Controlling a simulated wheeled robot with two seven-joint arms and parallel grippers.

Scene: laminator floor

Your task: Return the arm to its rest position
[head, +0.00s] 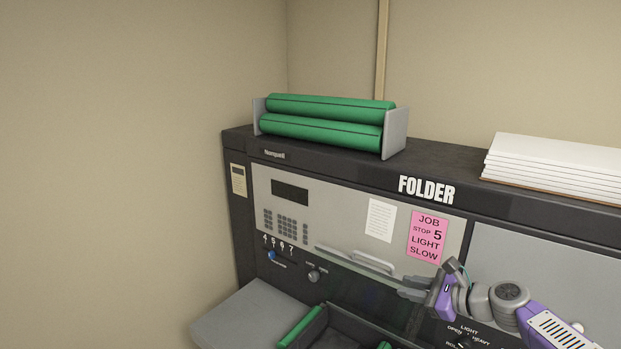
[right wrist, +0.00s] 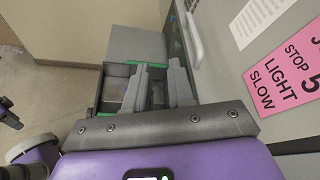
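My right arm comes in from the lower right in the head view, with a purple hand and grey fingers. My right gripper (head: 409,288) is in front of the folder machine's front panel, below the pink job card (head: 428,237) and near a pale bar handle (head: 372,262). In the right wrist view its two fingers (right wrist: 158,88) stand apart with nothing seen between them. The gripper is open and empty. My left gripper does not show in the head view. A dark and purple part at the left edge of the right wrist view is too cut off to identify.
The dark folder machine (head: 350,170) fills the middle and right. Green rollers (head: 325,120) in a grey bracket and a white paper stack (head: 555,165) sit on top. A blue-knobbed lever (head: 272,256), grey shelf (head: 255,318) and dark tray with green edges (right wrist: 112,92) are low in front.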

